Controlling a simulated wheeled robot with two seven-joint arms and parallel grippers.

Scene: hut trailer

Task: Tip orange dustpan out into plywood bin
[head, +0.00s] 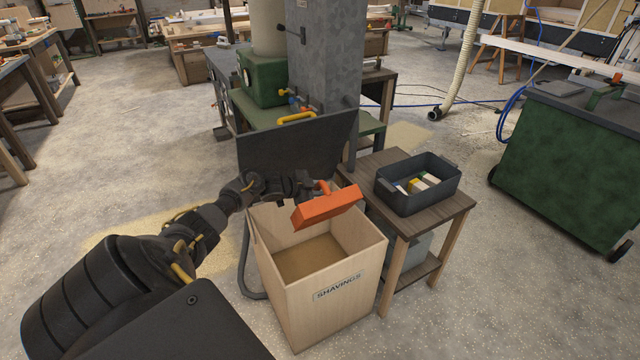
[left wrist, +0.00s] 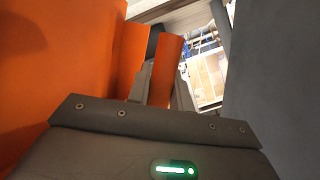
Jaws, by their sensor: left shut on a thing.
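The orange dustpan (head: 328,206) is held above the plywood bin (head: 325,297), tilted, with its handle up toward my gripper. My left gripper (head: 314,186) is shut on the dustpan's handle, over the bin's back part. In the left wrist view the orange dustpan (left wrist: 60,75) fills the left side, and the orange handle (left wrist: 166,70) is between the fingers. The bin is open-topped, labelled "SHAVINGS", with a brown layer visible inside. Whether anything is still in the dustpan is hidden. My right gripper is not seen.
A small wooden table (head: 440,212) stands right of the bin, bearing a dark grey crate (head: 418,197) with several coloured items. A grey column (head: 325,60) and green machine (head: 262,78) stand behind. A green cabinet (head: 565,160) is at right. Open floor lies left of the bin.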

